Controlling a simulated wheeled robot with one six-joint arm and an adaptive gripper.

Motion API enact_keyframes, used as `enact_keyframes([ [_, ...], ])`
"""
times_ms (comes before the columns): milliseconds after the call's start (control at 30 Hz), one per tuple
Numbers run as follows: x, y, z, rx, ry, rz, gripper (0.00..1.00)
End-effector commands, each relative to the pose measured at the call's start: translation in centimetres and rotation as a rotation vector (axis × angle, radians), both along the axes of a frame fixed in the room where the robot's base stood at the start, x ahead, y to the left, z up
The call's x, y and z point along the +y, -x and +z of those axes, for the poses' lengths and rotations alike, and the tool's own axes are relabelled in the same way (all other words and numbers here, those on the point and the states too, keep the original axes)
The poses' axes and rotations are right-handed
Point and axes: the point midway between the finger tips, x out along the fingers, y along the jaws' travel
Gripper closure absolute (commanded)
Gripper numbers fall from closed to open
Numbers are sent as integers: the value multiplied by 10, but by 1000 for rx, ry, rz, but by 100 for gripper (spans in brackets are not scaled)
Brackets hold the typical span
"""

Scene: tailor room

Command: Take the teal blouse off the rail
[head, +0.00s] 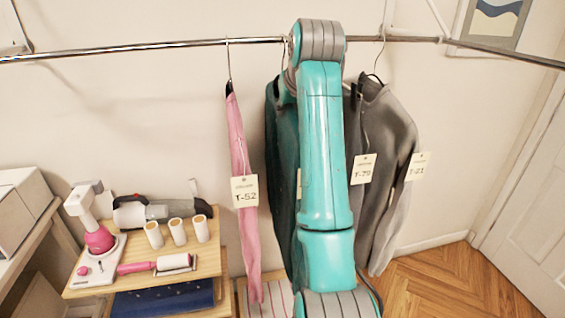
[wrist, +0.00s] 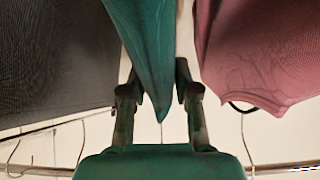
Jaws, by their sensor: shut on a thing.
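The teal blouse (head: 277,135) hangs from the rail (head: 150,46) in the head view, mostly hidden behind my teal arm. Its hanger hook shows just left of the arm, at the rail. In the wrist view, a pointed part of the teal blouse (wrist: 147,50) comes down between the two fingers of my gripper (wrist: 157,78). My gripper is shut on the blouse. The exact contact is dark and hard to see. In the head view my gripper is hidden behind the arm.
A pink garment (head: 240,170) tagged T-52 hangs close to the left. Grey garments (head: 385,150) tagged T-29 and T-21 hang close to the right. At lower left, a wooden stand (head: 205,262) holds lint rollers, a handheld vacuum (head: 155,212) and a pink-white device (head: 97,235).

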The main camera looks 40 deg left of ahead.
Motion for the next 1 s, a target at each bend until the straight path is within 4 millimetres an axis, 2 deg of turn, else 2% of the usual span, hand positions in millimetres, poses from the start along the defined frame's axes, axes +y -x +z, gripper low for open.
enact_keyframes([
  [367, -1, 0, 3, -2, -1, -1, 100],
  [1000, -8, -3, 29, -2, -1, -5, 100],
])
